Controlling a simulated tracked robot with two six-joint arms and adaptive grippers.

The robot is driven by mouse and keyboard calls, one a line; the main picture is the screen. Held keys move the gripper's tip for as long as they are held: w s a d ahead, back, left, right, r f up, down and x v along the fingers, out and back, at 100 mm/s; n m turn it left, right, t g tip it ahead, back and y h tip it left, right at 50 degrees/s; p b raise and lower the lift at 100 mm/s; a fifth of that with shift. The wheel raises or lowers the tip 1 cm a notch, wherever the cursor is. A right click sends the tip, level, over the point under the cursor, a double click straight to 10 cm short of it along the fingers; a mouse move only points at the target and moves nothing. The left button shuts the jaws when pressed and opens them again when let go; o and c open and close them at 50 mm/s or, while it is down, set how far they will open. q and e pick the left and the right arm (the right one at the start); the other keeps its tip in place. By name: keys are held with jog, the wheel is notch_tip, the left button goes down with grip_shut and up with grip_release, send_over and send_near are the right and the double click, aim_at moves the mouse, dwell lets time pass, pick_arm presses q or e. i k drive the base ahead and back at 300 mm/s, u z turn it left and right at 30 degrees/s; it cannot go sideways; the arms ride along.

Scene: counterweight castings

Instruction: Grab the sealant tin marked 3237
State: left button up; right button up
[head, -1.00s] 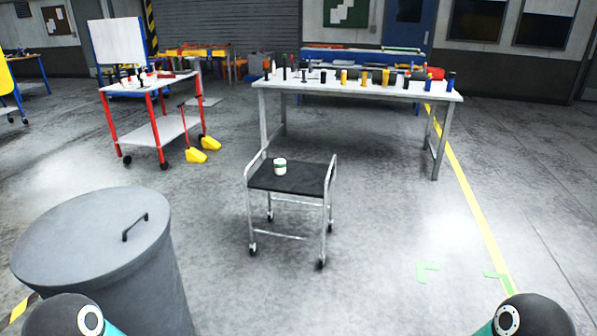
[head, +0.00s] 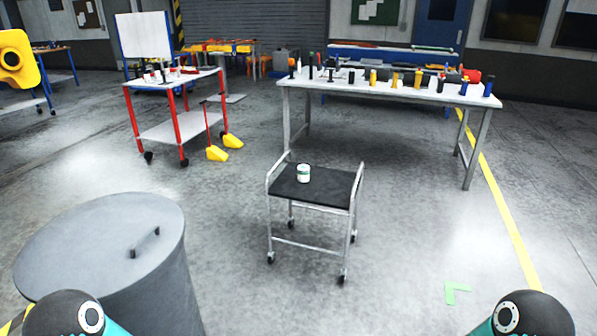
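A small white tin with a green band (head: 303,173) stands upright on the black top of a small wheeled cart (head: 325,190) in the middle of the head view. Its marking is too small to read, so I cannot tell whether it says 3237. It stands alone on the cart, toward the left of the top. Neither of my grippers shows; only dark rounded parts of my arms are at the bottom corners, well short of the cart.
A grey lidded bin (head: 110,245) stands at the near left. A red-legged trolley (head: 180,130) with yellow wedge-like things (head: 217,153) beside it is farther left. A long workbench (head: 400,92) with several bottles and tins stands behind the cart. The floor at right is open.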

aim_at(303, 170)
jog(key=z, duration=0.05)
jog(key=i, duration=1.65)
jog(key=u, duration=0.35)
jog(key=i, duration=1.8)
jog(key=u, duration=0.45)
